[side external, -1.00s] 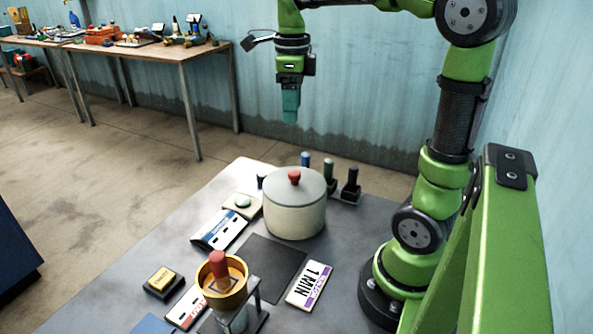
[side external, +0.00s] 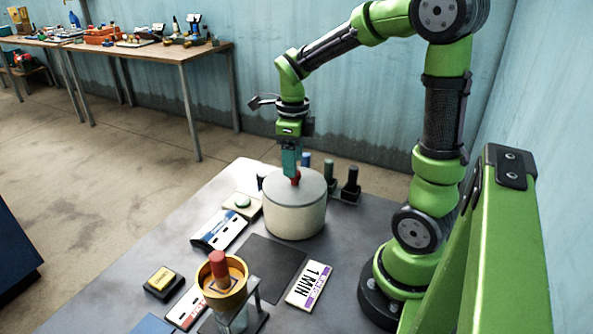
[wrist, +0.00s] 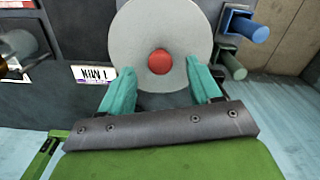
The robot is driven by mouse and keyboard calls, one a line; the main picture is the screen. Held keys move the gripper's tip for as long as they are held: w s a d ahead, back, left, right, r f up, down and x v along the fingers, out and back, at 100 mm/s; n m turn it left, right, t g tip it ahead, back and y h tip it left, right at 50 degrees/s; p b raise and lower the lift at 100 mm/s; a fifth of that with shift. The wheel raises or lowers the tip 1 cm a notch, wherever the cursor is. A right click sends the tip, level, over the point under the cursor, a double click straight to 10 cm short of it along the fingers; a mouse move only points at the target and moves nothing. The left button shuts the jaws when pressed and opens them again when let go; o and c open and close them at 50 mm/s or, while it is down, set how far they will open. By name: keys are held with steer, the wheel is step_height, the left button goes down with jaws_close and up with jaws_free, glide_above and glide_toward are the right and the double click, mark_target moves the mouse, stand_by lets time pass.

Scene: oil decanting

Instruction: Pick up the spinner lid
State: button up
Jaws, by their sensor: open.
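The spinner lid (side external: 312,184) is a grey disc with a red knob (side external: 295,178). It sits on top of the cream spinner pot (side external: 295,216). In the wrist view the lid (wrist: 135,30) fills the upper middle, with the red knob (wrist: 160,61) near its centre. My gripper (side external: 291,172) is directly over the lid at the knob, pointing down. In the wrist view my gripper (wrist: 162,78) is open, with a teal finger on each side of the knob and a gap between. The side view hides part of the knob behind the fingers.
Several upright cylinders, including a blue one (wrist: 245,26) and a green one (wrist: 231,65), stand close behind the pot. A brass funnel (side external: 222,290) with a red plug stands at the front. A dark square mat (side external: 272,262) lies clear beside a "1 MIN" card (side external: 309,284).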

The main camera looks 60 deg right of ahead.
mark_target(295, 180)
step_height(295, 180, down, 4)
steer(key=shift+f, duration=0.1)
jaws_close()
stand_by(0.4)
